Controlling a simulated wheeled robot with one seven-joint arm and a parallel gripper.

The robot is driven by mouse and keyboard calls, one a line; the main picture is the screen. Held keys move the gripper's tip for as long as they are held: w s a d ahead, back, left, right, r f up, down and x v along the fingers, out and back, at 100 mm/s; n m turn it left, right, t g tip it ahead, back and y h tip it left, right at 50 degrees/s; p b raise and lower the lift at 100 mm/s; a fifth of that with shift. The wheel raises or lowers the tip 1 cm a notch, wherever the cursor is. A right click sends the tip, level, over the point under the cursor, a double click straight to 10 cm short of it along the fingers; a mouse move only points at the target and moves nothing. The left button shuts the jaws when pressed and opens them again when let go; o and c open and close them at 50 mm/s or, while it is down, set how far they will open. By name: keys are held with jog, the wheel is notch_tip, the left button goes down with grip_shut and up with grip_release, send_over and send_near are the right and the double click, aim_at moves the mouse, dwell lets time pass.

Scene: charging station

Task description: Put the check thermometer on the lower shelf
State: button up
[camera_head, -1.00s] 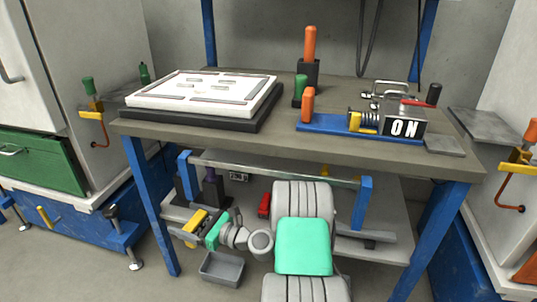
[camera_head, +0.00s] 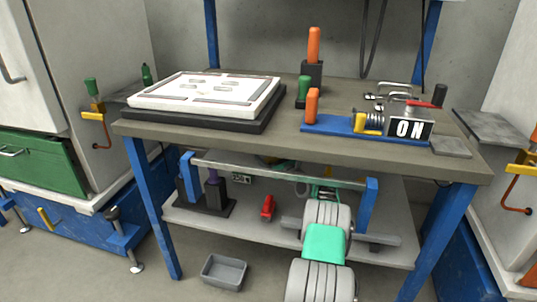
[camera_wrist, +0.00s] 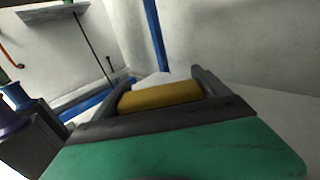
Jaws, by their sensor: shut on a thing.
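A yellow block-shaped thing (camera_wrist: 160,96), which I take to be the check thermometer, sits between the two dark fingers of my gripper (camera_wrist: 161,82) in the wrist view. The gripper is shut on it. In the head view, my arm reaches under the bench top, over the lower shelf (camera_head: 262,230). My gripper (camera_head: 276,163) is at the back, largely hidden behind the grey crossbar. I cannot tell whether the yellow thing touches the shelf.
A grey crossbar (camera_head: 270,170) between blue posts spans the shelf front. A dark holder (camera_head: 215,198) with a purple handle stands left on the shelf, a red object (camera_head: 268,207) in the middle. A grey bin (camera_head: 224,271) is on the floor. The bench top (camera_head: 400,157) lies overhead.

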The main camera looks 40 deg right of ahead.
jog(key=shift+h, duration=0.3)
jog(key=shift+w+d+f+b, duration=0.1)
jog(key=shift+d+f+b, duration=0.2)
jog(key=shift+f+b, duration=0.55)
jog(key=shift+s+d+f+b, duration=0.1)
jog(key=shift+d+f+b, duration=0.3)
jog(key=shift+f, duration=0.9)
jog(key=shift+w+d+f+b, duration=0.1)
jog(key=shift+d+f+b, duration=0.15)
jog(key=shift+f+b, duration=0.65)
jog(key=shift+f, duration=0.7)
jog(key=o, duration=1.4)
jog(key=shift+o, duration=0.2)
